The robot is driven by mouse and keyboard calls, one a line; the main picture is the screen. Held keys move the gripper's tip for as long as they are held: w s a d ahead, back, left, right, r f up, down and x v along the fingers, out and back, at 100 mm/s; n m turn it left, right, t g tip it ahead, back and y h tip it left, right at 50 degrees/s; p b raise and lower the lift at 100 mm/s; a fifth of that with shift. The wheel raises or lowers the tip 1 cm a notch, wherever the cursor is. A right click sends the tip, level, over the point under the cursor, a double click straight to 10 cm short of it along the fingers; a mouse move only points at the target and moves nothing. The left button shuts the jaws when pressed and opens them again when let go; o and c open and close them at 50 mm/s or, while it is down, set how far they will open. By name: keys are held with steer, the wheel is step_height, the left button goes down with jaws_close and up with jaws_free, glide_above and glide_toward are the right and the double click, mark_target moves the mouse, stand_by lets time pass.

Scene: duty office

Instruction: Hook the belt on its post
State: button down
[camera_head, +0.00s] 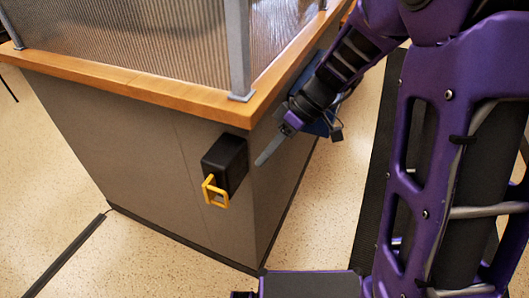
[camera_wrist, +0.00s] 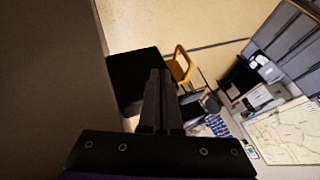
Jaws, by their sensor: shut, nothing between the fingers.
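A black box (camera_head: 226,163) is fixed to the grey side of a counter, near its corner. A yellow open loop (camera_head: 215,192), which looks like the belt's end, sticks out from the box's lower front. My gripper (camera_head: 261,160) is shut and empty, just right of the box in the head view, apart from the loop. In the wrist view, my fingers (camera_wrist: 160,78) lie together and partly cover the black box (camera_wrist: 128,68); the yellow loop (camera_wrist: 181,66) shows just right of the fingertips. I cannot make out the post in either view.
The counter has a wooden top (camera_head: 150,88) with ribbed glass panels and a metal upright (camera_head: 239,50) at the corner. A dark floor strip (camera_head: 62,257) lies left. The speckled floor (camera_head: 140,262) before the counter is mostly clear. A map (camera_wrist: 280,135) shows in the wrist view.

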mark_target(220, 192)
steer(key=s+a+f, duration=0.4)
steer(key=a+f, duration=0.1)
steer(key=a, duration=0.1)
steer(key=shift+s+f, duration=0.25)
steer(key=shift+a, duration=0.1)
